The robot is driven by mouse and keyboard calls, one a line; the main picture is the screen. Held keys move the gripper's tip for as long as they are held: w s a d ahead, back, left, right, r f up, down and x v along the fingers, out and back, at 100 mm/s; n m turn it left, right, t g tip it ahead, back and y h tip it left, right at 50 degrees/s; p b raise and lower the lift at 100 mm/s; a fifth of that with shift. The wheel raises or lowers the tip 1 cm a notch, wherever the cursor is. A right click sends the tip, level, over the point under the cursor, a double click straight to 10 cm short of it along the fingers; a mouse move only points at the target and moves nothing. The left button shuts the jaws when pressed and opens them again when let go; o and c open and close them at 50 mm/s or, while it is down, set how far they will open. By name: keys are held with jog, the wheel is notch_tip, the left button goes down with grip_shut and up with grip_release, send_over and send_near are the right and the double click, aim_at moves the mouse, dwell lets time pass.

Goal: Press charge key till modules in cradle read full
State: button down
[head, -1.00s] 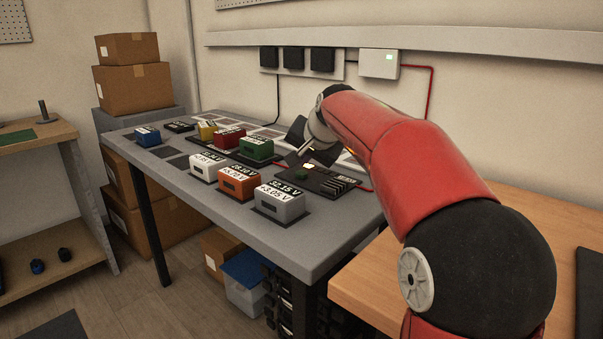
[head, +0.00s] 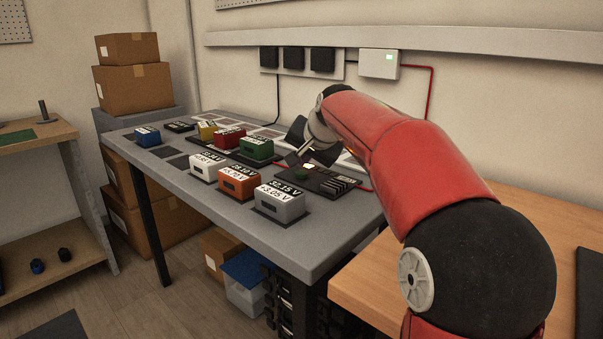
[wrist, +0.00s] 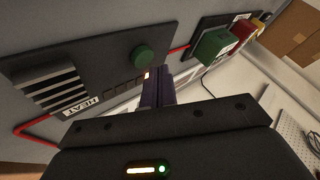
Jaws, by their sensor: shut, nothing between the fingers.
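A dark panel (wrist: 80,70) marked HEAT, with fins, lies on the grey bench; it also shows in the head view (head: 328,184). A round green button (wrist: 143,57) stands on it, beside a row of small dark squares with one lit orange. Which part is the charge key I cannot tell. My gripper (wrist: 157,78) is shut and empty, fingertips close to the lit square and beside the green button; contact is unclear. Yellow (head: 207,130), red (head: 229,137) and green (head: 257,149) modules sit in a dark cradle left of the panel; their readings are too small to read.
White (head: 206,166), orange (head: 239,183) and grey (head: 280,203) modules with voltage labels line the bench's front; the grey one shows 32.15 V. A blue module (head: 147,136) stands at far left. A red cable (head: 430,95) runs from a white wall box (head: 379,63).

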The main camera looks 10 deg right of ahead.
aim_at(303, 174)
jog(key=shift+f, duration=0.1)
jog(key=shift+f, duration=0.35)
jog(key=shift+f+b, duration=0.5)
jog(key=shift+b, duration=0.1)
dwell(0.4)
jog(key=shift+r, duration=0.1)
jog(key=shift+r+p, duration=0.8)
jog(key=shift+p, duration=0.05)
notch_tip(303, 174, up, 5)
jog(key=p, duration=0.4)
jog(key=shift+r+p, duration=0.1)
jog(key=shift+p, duration=0.2)
dwell(0.4)
